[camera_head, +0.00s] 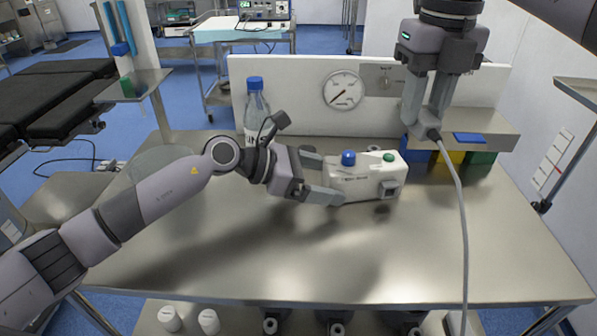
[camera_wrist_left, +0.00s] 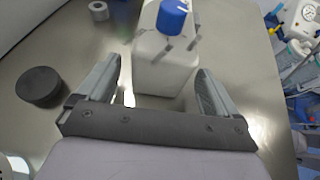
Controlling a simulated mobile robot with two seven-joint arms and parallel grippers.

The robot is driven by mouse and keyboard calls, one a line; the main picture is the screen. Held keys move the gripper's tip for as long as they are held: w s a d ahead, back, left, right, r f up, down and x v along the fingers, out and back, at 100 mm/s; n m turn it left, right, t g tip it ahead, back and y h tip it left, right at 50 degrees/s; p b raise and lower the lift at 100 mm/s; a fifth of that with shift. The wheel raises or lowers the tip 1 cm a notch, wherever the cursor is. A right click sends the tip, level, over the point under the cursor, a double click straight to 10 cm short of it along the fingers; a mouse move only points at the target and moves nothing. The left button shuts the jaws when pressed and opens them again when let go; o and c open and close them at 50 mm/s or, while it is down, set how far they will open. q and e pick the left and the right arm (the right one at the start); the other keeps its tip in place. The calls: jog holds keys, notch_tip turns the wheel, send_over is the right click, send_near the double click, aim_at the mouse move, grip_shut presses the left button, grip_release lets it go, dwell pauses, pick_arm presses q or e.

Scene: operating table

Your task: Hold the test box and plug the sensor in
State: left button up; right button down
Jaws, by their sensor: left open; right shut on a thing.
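In the left wrist view the white box (camera_wrist_left: 160,65) stands between and beyond the open fingers (camera_wrist_left: 158,85). My right gripper (camera_head: 424,125) points down above and right of the box, shut on the grey sensor plug (camera_head: 433,134). Its grey cable (camera_head: 462,210) hangs over the table's front edge.
A clear bottle with a blue cap (camera_head: 256,105) stands behind my left wrist. A white back panel (camera_head: 290,95) with a round gauge (camera_head: 343,90) closes off the rear. Blue, yellow and green bins (camera_head: 480,158) sit at the back right. The table's front (camera_head: 300,270) is clear.

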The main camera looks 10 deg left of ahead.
aim_at(365, 180)
pick_arm(q)
jog(key=shift+x, duration=1.6)
jog(key=c, duration=1.3)
jog(key=o, duration=0.4)
jog(key=c, duration=0.4)
pick_arm(e)
jog(key=c, duration=1.4)
grip_release()
grip_shut()
jog(key=s+d+f, duration=0.1)
jog(key=s+f, duration=0.1)
jog(key=f, duration=0.3)
jog(key=s+f, duration=0.2)
jog(key=f, duration=0.4)
jog(key=s+d+f, duration=0.1)
jog(key=s+f, duration=0.1)
jog(key=f, duration=0.3)
jog(key=shift+s+d+f, duration=0.1)
jog(key=shift+d+f, duration=0.15)
jog(key=shift+d, duration=0.1)
